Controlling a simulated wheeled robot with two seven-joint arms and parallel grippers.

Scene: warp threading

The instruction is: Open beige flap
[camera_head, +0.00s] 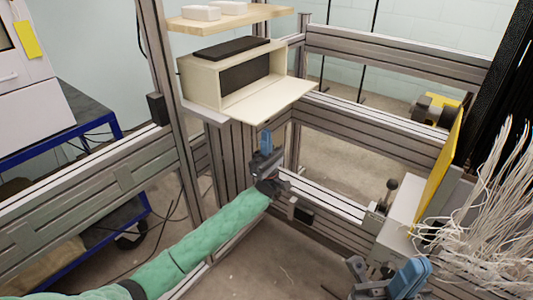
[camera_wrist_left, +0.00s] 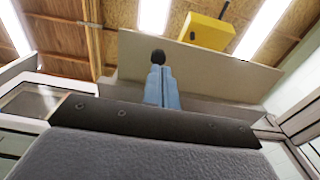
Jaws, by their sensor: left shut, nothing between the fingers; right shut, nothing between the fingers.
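The beige flap (camera_head: 268,97) is on the front of a beige box (camera_head: 203,83) on a shelf. It is folded down and out, roughly level, and the dark inside of the box shows behind it. My left gripper (camera_head: 266,137) is shut and empty, pointing up just below the flap. In the left wrist view its blue fingers (camera_wrist_left: 161,88) are together in front of a beige panel (camera_wrist_left: 200,66), seen from below; I cannot tell whether they touch it. My right gripper (camera_head: 385,284) is shut and empty at the bottom right of the head view.
A shelf with white boxes (camera_head: 201,13) is above the beige box. Metal frame rails (camera_head: 360,115) surround the area. A yellow panel (camera_head: 440,170) and a bundle of white threads (camera_head: 495,215) are at the right.

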